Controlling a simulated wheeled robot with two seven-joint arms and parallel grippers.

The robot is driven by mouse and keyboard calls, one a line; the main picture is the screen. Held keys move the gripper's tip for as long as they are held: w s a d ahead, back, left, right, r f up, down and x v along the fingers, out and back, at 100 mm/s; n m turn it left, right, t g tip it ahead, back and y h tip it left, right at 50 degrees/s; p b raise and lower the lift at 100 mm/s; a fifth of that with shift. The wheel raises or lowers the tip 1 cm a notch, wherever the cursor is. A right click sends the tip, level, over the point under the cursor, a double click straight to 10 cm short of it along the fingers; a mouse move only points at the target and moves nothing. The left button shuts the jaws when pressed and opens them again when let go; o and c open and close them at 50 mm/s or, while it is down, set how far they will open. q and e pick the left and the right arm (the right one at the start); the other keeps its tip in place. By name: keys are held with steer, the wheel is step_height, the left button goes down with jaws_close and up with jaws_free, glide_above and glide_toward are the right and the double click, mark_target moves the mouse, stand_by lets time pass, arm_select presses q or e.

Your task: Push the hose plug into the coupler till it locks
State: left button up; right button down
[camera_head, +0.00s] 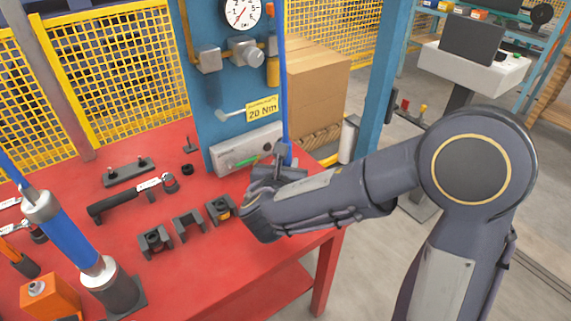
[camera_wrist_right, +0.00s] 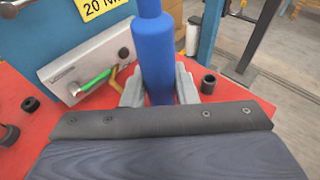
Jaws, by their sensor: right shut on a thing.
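My right gripper (camera_head: 281,165) is over the far right part of the red table, at the end of the dark arm coming from the right. It is shut on the blue hose (camera_head: 284,85), which rises upright from the jaws in the head view. In the right wrist view the blue hose (camera_wrist_right: 154,45) stands between the grey fingers of the right gripper (camera_wrist_right: 160,92) and is thicker at the jaws. The plug at its lower end is hidden, and I cannot clearly make out the coupler. My left gripper is not in view.
A pale box (camera_head: 247,147) with a green handle (camera_head: 247,161) stands just behind the gripper. The blue post (camera_head: 228,98) carries a gauge (camera_head: 242,11). Dark fixtures (camera_head: 188,224) and a black tool (camera_head: 130,200) lie left. A blue-and-silver tool (camera_head: 72,240) stands at front left.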

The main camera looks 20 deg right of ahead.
steer(key=shift+f+b, duration=0.4)
steer(key=shift+f, duration=0.1)
steer(key=c, duration=1.1)
jaws_free()
steer(key=shift+s, duration=0.1)
steer(key=v, duration=0.8)
steer(key=s+d+f+m+g+p, duration=0.1)
steer(key=s+d+m+g+p, duration=0.4)
steer(key=s+d+m+g, duration=0.55)
steer(key=s+r+m+t+y+p, duration=0.1)
steer(key=s+m+y, duration=0.2)
steer(key=m, duration=0.4)
steer(key=s+a+r+m+t+y+p, duration=0.1)
steer(key=s+r+m+y, duration=0.1)
steer(key=m, duration=0.6)
steer(key=s+r+m+t+y+p, duration=0.1)
steer(key=s+m+y+p, duration=0.1)
steer(key=s+m+y, duration=0.3)
steer(key=shift+s+a+r+m, duration=0.1)
steer(key=shift+r+m, duration=0.1)
steer(key=shift+m, duration=0.4)
steer(key=shift+s+a+r+m, duration=0.1)
steer(key=shift+r+m, duration=0.1)
steer(key=shift+m, duration=0.35)
